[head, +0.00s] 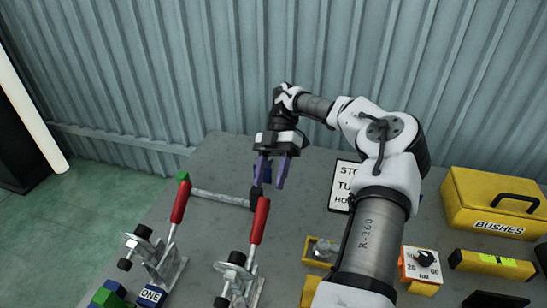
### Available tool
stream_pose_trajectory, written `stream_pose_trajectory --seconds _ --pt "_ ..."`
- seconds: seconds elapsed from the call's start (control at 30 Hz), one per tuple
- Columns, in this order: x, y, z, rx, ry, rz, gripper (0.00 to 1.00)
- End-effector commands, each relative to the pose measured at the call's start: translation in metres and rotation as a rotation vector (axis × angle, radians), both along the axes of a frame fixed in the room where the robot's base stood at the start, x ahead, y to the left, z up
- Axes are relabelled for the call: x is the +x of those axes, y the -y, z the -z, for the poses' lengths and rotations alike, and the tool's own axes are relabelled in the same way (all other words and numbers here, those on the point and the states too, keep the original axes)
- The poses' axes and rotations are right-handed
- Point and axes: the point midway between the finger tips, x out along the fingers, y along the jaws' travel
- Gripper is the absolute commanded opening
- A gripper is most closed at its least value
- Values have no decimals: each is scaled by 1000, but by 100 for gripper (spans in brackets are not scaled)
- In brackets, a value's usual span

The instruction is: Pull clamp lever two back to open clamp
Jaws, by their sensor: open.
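Two toggle clamps with red lever handles stand on the grey table. The left clamp (160,254) has a plate reading "ONE" (150,296) near its base. The right clamp (238,276) shows no readable number; being the other one, it appears to be clamp two. Its red lever (259,222) points up and leans slightly right. My gripper (269,184) is open, with purple fingers pointing down close to the top of this lever. I cannot tell whether a finger touches it. The right clamp's lower part is cut off by the frame.
A grey bar (222,198) with a green end (183,177) lies behind the levers. A sign (344,186), a yellow "BUSHES" box (491,203), a level (493,264) and a dial box (421,264) stand right. A corrugated wall (230,70) rises behind.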

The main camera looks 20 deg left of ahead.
Motion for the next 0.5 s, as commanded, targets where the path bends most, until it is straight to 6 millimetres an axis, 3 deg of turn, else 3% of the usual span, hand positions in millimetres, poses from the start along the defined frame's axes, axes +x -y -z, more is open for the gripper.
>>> stream_pose_trajectory --seconds 0.1,0.5 --pt "9 -1 -13 -2 2 1 48" --pt "26 0 -20 1 3 1 48"
